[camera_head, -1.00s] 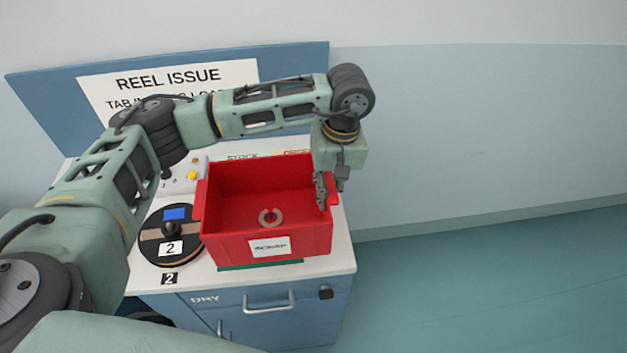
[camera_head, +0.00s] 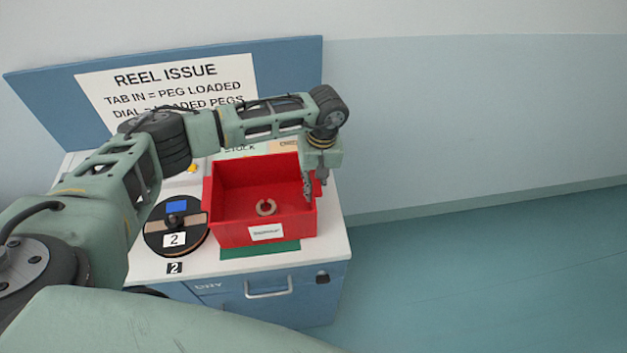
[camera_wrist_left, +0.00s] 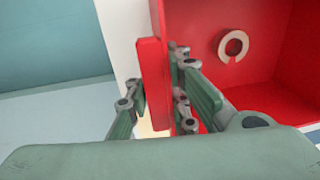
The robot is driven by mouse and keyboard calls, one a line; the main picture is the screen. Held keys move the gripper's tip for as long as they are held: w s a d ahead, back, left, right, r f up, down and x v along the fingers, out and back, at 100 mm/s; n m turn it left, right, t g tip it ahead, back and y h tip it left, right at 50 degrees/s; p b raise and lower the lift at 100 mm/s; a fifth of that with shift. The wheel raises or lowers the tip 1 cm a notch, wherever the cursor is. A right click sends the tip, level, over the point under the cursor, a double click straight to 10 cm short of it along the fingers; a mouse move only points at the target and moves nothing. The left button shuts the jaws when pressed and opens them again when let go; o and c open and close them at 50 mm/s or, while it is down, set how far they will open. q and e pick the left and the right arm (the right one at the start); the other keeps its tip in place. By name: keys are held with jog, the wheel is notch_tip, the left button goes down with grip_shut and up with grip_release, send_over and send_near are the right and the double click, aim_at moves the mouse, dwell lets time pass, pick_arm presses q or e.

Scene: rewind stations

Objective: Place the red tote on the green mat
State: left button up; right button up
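The red tote (camera_head: 233,232) is over the back of the green mat (camera_head: 262,249), and a strip of the mat shows along its front. I cannot tell whether its base touches the mat. A broken pale ring (camera_head: 266,208) lies in the tote; it also shows in the left wrist view (camera_wrist_left: 233,46). My left gripper (camera_head: 315,188) is at the tote's right wall. In the left wrist view its fingers (camera_wrist_left: 157,88) are on both sides of the red wall (camera_wrist_left: 155,75), shut on it. My right gripper is not in view.
A black reel (camera_head: 160,243) marked 2 lies on the white counter close to the tote's left side. A blue REEL ISSUE board (camera_head: 292,70) stands behind. A blue cabinet (camera_head: 300,302) is below, with open floor (camera_head: 480,270) to the right.

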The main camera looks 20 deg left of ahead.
pick_arm(q)
jog(key=o, duration=0.5)
jog(key=shift+r, duration=0.15)
